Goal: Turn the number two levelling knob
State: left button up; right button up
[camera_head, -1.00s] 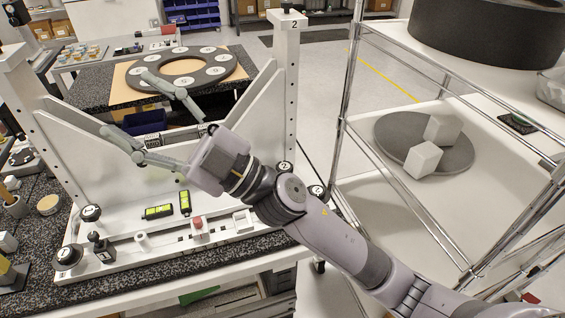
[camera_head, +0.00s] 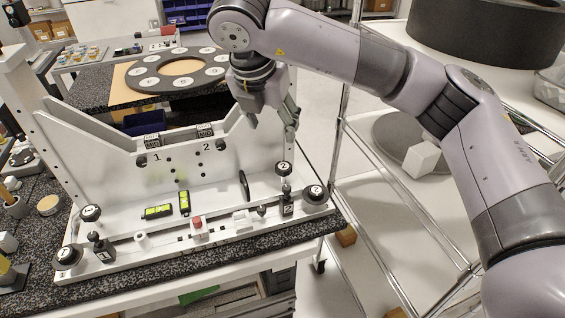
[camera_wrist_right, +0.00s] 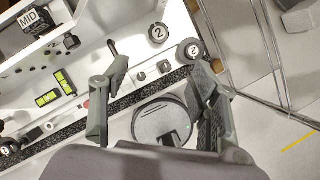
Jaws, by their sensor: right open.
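The white mirror fixture (camera_head: 225,180) stands on the speckled bench. At its right end are two black round knobs marked 2: an upper one (camera_head: 284,168) on a small post, and a larger, lower one (camera_head: 315,191) at the base corner. I cannot tell for sure which is the levelling knob. The right wrist view also shows the upper knob (camera_wrist_right: 158,33) and the corner knob (camera_wrist_right: 190,50), both beyond my fingertips. My right gripper (camera_head: 272,120) is open and empty, fingers pointing down, above the fixture's right end and apart from both knobs. My left gripper is not in view.
Two knobs (camera_head: 91,213) (camera_head: 67,256) sit at the fixture's left end. Yellow-green levels (camera_head: 158,211) and a red button block (camera_head: 198,226) lie along the base. A metal-framed rack (camera_head: 345,130) stands close on the right.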

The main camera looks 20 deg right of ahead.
aim_at(284, 166)
jog(key=p+x, duration=0.2)
jog(key=x, duration=1.5)
jog(key=shift+a+f, duration=0.1)
jog(key=shift+c, duration=0.2)
